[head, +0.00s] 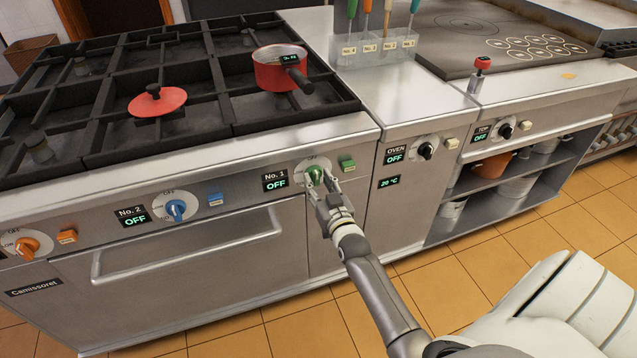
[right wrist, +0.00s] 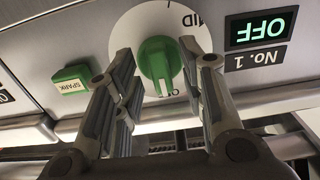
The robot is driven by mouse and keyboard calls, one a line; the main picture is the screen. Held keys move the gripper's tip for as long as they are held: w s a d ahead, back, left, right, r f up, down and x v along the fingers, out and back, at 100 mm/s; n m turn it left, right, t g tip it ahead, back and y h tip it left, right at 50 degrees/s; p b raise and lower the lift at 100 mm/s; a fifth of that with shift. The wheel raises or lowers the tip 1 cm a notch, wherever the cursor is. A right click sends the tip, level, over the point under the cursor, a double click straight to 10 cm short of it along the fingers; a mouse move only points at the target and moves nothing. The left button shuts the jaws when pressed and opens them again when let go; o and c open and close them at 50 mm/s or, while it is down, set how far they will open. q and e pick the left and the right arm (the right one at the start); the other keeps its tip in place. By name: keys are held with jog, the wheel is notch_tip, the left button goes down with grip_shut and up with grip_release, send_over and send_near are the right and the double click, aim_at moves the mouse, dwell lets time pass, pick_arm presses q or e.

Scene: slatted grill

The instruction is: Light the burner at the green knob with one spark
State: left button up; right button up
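The green knob (head: 315,174) sits on the stove's front panel, on a white dial; it also shows in the right wrist view (right wrist: 157,64). The No. 1 display (head: 276,181) left of it reads OFF. The green spark button (head: 347,164) is just right of the knob; in the right wrist view it is marked SPARK (right wrist: 72,86). My right gripper (head: 325,192) is at the knob, fingers open, one on either side of it in the right wrist view. I cannot tell whether they touch it. My left gripper is not in view.
A blue knob (head: 176,209) with a blue button and an orange knob (head: 27,246) are further left. A red pot (head: 279,70) and a red lid (head: 157,101) are on the grates. The oven knob (head: 425,151) is to the right. An oven handle (head: 190,255) juts out below.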

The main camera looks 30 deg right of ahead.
jog(key=shift+w, duration=0.2)
grip_shut()
jog(key=shift+n, duration=0.3)
jog(key=shift+r+n+p, duration=0.1)
jog(key=shift+n+p, duration=0.3)
jog(key=shift+n, duration=0.1)
jog(key=shift+n+p, duration=0.35)
jog(key=shift+n, duration=2.75)
